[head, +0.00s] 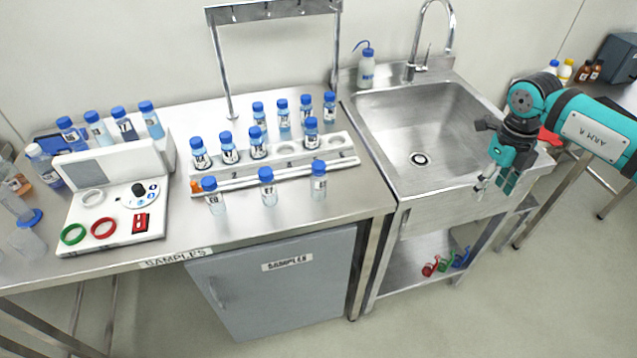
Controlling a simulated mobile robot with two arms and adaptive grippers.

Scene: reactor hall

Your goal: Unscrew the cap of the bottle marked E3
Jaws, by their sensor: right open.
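Several small bottles with blue caps and white labels stand on the steel bench. Three of them stand in front of the white rack (287,147): a left one (214,197), a middle one (269,190) and a right one (319,182). The left one's label seems to start with E, but its digit is too small to tell. More capped bottles stand in the rack and behind it, their labels unreadable, so I cannot tell which is E3. My right gripper (492,187) is open and empty, pointing down near the sink's right front edge, far right of the bottles. My left gripper is not in view.
A white device (115,214) with coloured rings stands at the left, with bottles behind it. The sink (425,125) lies between the bottles and my right arm; its tap (433,40) and a wash bottle (366,70) stand behind. A metal frame (224,70) rises behind the rack.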

